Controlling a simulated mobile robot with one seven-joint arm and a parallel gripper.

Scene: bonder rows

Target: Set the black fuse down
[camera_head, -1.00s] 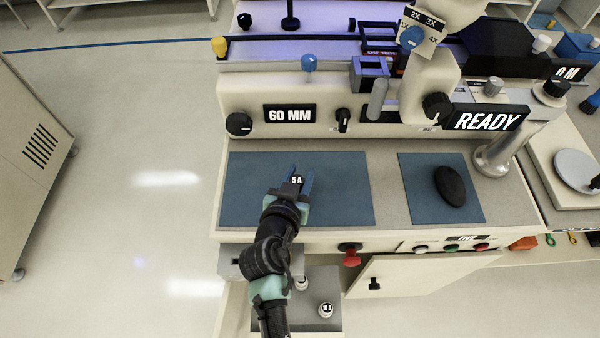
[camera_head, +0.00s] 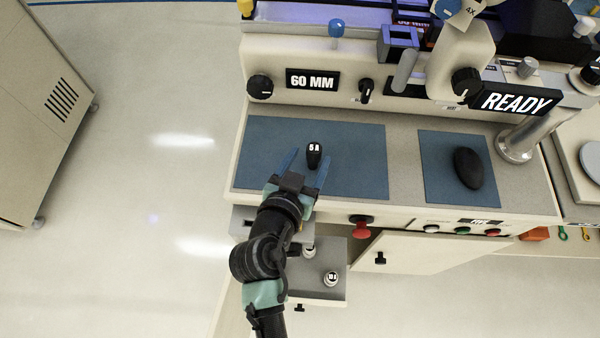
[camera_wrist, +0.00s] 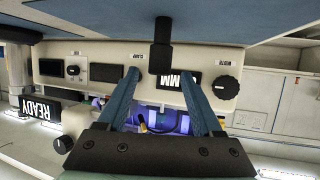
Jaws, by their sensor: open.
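The black fuse (camera_head: 314,155), marked 5 A, stands on the large blue mat (camera_head: 360,160) at the front of the machine. My gripper (camera_head: 307,170) is open, with its two blue fingers apart and pulled back to the near side of the fuse. The wrist view is upside down. There the fuse (camera_wrist: 161,45) hangs from the mat (camera_wrist: 230,20) at the top, beyond and between the open fingers (camera_wrist: 160,88), with a gap to them.
A black mouse-like object (camera_head: 468,167) lies on the smaller blue mat (camera_head: 430,180) to the right. An open drawer (camera_head: 335,260) below my arm holds white-topped fuses (camera_head: 331,278). A red knob (camera_head: 361,228) sticks out of the front panel. The machine face with the 60 MM display (camera_head: 312,79) rises behind the mat.

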